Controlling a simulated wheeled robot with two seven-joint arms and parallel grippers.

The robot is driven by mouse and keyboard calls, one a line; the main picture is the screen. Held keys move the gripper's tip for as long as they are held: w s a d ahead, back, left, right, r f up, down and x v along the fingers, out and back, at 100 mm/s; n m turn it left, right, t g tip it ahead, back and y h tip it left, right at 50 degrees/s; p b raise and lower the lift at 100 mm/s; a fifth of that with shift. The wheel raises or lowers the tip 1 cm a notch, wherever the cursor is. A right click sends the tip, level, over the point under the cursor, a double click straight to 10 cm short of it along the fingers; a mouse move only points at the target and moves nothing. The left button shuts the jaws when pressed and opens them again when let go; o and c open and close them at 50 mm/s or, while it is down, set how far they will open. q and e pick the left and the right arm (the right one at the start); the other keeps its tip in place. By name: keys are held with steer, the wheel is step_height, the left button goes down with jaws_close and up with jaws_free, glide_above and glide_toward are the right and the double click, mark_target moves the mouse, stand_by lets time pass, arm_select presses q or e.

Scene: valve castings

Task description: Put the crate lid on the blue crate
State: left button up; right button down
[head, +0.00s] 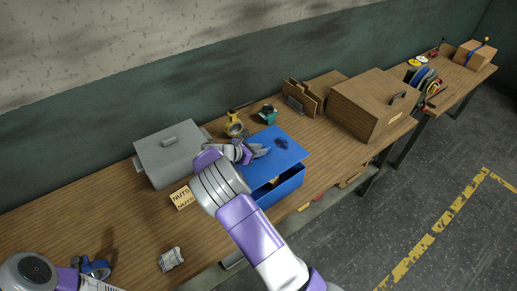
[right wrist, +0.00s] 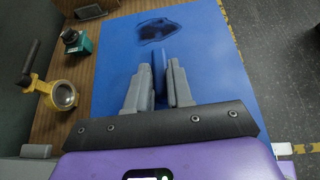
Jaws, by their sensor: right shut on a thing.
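The crate lid (head: 283,154) is a flat blue panel with a dark smudge; in the right wrist view the lid (right wrist: 205,60) fills the middle. My right gripper (head: 254,151) is shut on the lid's upright blue grip, which shows between its fingers (right wrist: 159,78). The blue crate (head: 284,187) stands on the bench near its front edge. The lid is over the crate, with a gap at the front where something brownish shows inside. Whether the lid touches the crate's rim is hidden.
A grey lidded box (head: 170,157) and a NUTS sign (head: 182,198) stand left of the crate. A yellow fitting (head: 235,127) and a green-based part (head: 268,115) are behind it. A wooden box (head: 372,105) stands right. Bench between sign and grey casting (head: 171,259) is clear.

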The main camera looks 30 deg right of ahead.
mark_target(258, 160)
steer(key=shift+f+b, duration=1.65)
steer(key=shift+f, duration=1.4)
steer(key=shift+f, duration=0.5)
steer(key=c, duration=0.9)
jaws_free()
steer(key=shift+a, duration=0.1)
steer(key=b+v, duration=0.1)
steer(key=v, duration=0.6)
steer(key=shift+s+a+r, duration=0.1)
steer(key=shift+a+r, duration=0.05)
